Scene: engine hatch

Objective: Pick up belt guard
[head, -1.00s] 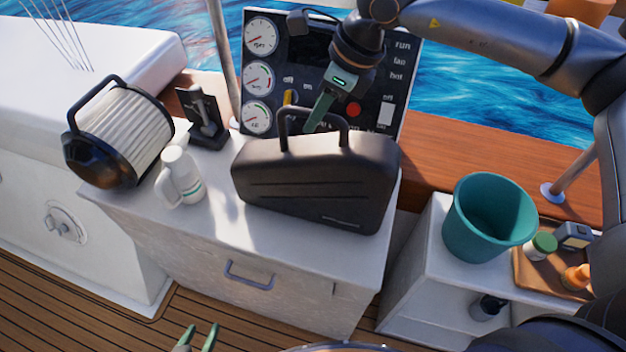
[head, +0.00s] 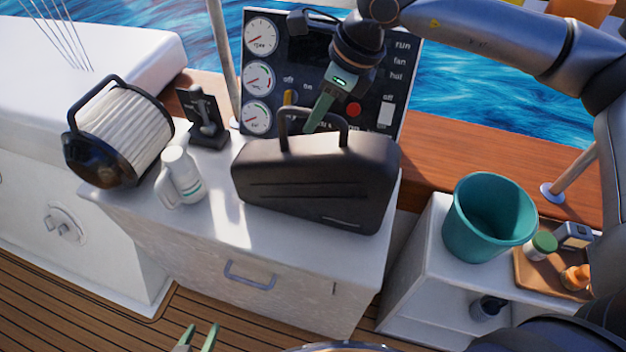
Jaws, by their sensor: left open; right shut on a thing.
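The belt guard (head: 318,185), a black case-like cover with a looped handle on top, stands upright on the white engine box top (head: 225,235). I cannot tell whether its lower edge touches the surface. My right gripper (head: 312,122) comes down from above, behind the handle, and is shut on the handle. Its fingertips are partly hidden by the guard. My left gripper (head: 198,338) is at the bottom edge of the view, over the deck, open and empty.
A pleated filter (head: 125,137), a white jug (head: 180,178) and a black lever (head: 205,118) stand left of the guard. The gauge panel (head: 290,70) is close behind. A teal bucket (head: 488,218) and a tray (head: 537,280) with small items sit on the right.

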